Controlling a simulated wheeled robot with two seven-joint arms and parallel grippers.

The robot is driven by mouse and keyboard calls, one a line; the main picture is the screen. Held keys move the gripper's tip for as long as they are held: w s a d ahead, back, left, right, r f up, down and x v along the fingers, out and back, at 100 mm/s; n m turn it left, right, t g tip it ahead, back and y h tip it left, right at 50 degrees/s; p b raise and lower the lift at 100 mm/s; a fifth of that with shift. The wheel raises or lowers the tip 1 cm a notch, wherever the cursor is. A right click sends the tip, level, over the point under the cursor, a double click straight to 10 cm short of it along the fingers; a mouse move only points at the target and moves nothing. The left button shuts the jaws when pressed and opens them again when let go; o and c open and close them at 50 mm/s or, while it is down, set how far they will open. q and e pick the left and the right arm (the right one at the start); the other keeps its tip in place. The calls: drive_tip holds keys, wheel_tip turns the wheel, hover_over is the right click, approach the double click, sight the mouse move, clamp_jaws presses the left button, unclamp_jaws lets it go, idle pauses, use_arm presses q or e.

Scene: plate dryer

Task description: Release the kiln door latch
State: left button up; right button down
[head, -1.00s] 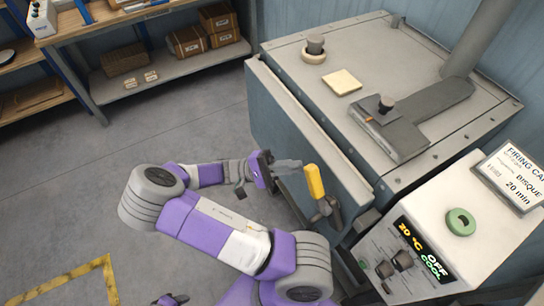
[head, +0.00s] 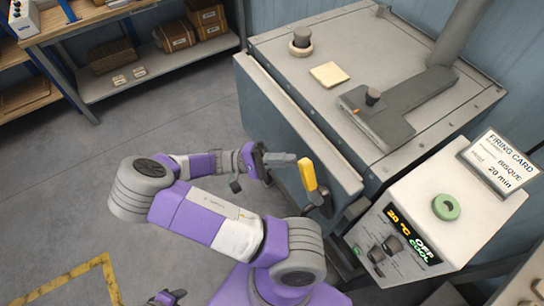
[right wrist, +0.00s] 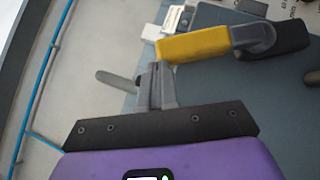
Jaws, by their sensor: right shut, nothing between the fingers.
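The kiln (head: 290,115) stands at the right with its front facing my right arm. Its latch has a yellow handle (head: 308,174), upright and slightly tilted, on a dark pivot (head: 321,202) low on the kiln front. In the right wrist view the yellow handle (right wrist: 195,45) runs to a grey joint (right wrist: 252,38) and a black part. My right gripper (head: 288,159) is shut and empty, its tips beside the top end of the yellow handle. In the right wrist view the fingers (right wrist: 157,82) reach the handle's left end; contact cannot be told. A small part of my left gripper (head: 166,298) shows at the bottom edge.
A control box (head: 400,200) with dials, a display and a green ring (head: 446,207) stands right of the latch, with a firing card (head: 497,163) behind. A shelf with boxes (head: 175,36) stands back left. The floor at left is free, with a yellow marking (head: 105,275).

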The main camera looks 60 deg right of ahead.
use_arm(q)
drive_tip(key=shift+w+a+f+b, duration=0.1)
drive_tip(key=shift+w+f+b, duration=0.3)
drive_tip(key=shift+f+b, duration=0.3)
use_arm(e)
drive_tip(key=d+f+v, duration=0.1)
drive_tip(key=d+v, duration=0.1)
drive_tip(key=v, duration=1)
drive_tip(key=shift+w+f, duration=0.25)
drive_tip(key=shift+w, duration=0.35)
